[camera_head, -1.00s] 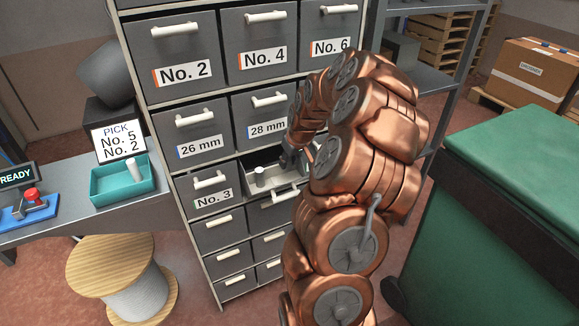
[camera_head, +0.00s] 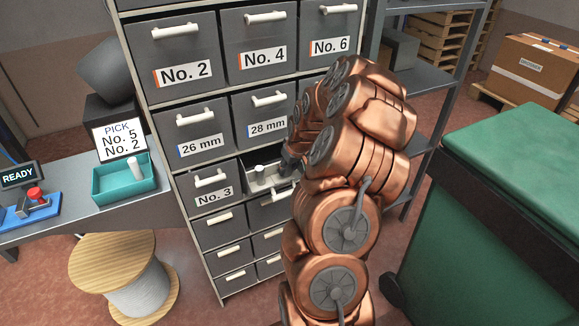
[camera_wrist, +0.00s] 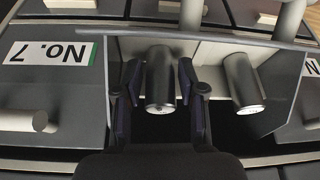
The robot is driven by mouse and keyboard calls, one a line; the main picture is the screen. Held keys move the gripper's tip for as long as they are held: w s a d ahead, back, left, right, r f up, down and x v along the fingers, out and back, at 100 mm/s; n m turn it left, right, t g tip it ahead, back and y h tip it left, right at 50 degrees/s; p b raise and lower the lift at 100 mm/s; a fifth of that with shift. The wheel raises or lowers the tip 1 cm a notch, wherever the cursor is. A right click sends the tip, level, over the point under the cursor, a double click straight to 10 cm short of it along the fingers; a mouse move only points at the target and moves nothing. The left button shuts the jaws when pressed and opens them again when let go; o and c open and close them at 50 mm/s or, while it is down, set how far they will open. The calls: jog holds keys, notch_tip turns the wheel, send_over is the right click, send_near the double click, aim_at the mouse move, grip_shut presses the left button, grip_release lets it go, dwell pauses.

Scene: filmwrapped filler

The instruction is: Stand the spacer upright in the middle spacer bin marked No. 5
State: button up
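A grey cylindrical spacer (camera_wrist: 160,82) is between the fingers of my gripper (camera_wrist: 160,88) in the wrist view. In the head view my arm hides the held spacer and much of the drawer. Whether the held spacer touches the drawer floor cannot be told.
The drawer marked No. 7 (camera_wrist: 48,52) is shut beside the open one. A teal tray (camera_head: 122,192) with a white cylinder (camera_head: 134,170) sits on the bench by a sign (camera_head: 118,138) reading PICK No. 5, No. 2. A green bin (camera_head: 480,220) stands at right.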

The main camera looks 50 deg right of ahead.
jog(key=shift+r, duration=0.1)
jog(key=shift+r, duration=0.2)
jog(key=b+v, duration=0.3)
jog(key=v, duration=0.9)
jog(key=s+a+r+n+g+y, duration=0.1)
jog(key=s+a+r, duration=0.15)
jog(key=a, duration=0.95)
jog(key=s+a+r+n+g+y, duration=0.1)
jog(key=s+a+n+g, duration=0.15)
jog(key=a, duration=0.95)
jog(key=s+a+f+g, duration=0.1)
jog(key=s+a, duration=0.5)
jog(key=s, duration=0.4)
jog(key=s+a+f+m+g+h, duration=0.1)
jog(key=s+a, duration=0.5)
jog(key=s, duration=0.4)
jog(key=shift+s+g, duration=0.35)
jog(key=shift+f, duration=0.15)
